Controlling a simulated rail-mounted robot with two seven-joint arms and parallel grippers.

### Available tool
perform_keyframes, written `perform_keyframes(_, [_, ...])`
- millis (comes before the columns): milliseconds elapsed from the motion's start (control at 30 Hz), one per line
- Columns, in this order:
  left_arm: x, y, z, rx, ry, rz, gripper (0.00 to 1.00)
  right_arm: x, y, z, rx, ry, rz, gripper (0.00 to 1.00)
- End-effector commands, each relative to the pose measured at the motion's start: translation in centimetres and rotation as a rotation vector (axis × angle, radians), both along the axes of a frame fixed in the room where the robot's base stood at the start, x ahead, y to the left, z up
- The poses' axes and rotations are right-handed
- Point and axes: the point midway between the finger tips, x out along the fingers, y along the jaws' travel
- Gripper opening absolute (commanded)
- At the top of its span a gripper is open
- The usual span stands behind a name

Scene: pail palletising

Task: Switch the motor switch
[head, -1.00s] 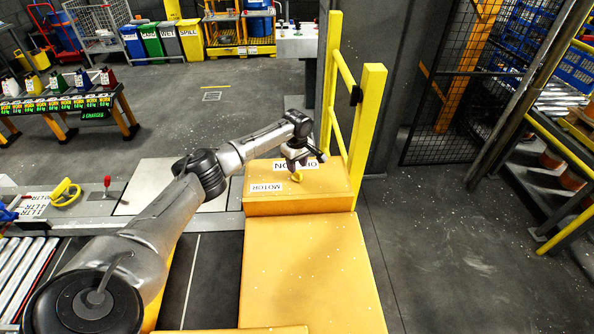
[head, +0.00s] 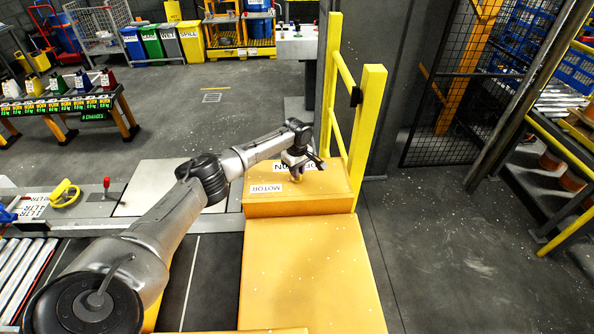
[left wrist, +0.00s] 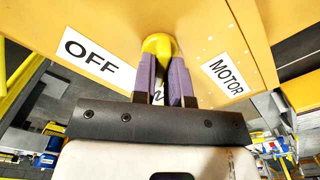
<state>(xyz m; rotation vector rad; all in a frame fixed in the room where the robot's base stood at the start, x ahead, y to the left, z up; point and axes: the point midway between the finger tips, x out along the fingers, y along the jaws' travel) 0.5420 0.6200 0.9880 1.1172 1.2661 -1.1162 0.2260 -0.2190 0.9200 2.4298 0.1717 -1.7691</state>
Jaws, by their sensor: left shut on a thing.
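The motor switch is a yellow knob (left wrist: 158,44) on top of an orange box (head: 300,206). The box carries a white MOTOR label (left wrist: 225,77) and an OFF label (left wrist: 89,56); a third label is mostly hidden behind the fingers in the left wrist view. My left gripper (left wrist: 166,75) is shut on the knob, with its purple-grey finger pads on either side. In the head view the left gripper (head: 295,168) sits low over the box and hides part of the knob. My right gripper is not in view.
Yellow guard posts (head: 366,130) stand close behind and right of the box. A flat orange surface (head: 305,270) lies in front of it. A red-knobbed lever (head: 107,183) and a yellow ring-shaped handle (head: 65,191) are to the left.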

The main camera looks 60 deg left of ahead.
Motion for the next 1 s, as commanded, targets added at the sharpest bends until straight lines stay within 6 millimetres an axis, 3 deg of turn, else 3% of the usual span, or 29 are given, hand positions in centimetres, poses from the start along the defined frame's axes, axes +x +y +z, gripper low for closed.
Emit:
perform_keyframes(333, [0.0,0.0,0.2,-0.002,0.001,-0.008,0.00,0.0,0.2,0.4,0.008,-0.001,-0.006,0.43])
perform_keyframes(533, [0.0,-0.1,0.6,-0.004,0.002,-0.075,0.00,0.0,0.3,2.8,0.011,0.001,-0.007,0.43])
perform_keyframes(800, [0.0,-0.2,0.5,-0.006,0.001,-0.293,0.00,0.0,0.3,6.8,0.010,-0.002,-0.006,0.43])
perform_keyframes(1000, [0.0,-0.1,0.2,-0.004,0.001,-0.485,0.00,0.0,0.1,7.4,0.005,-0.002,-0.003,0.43])
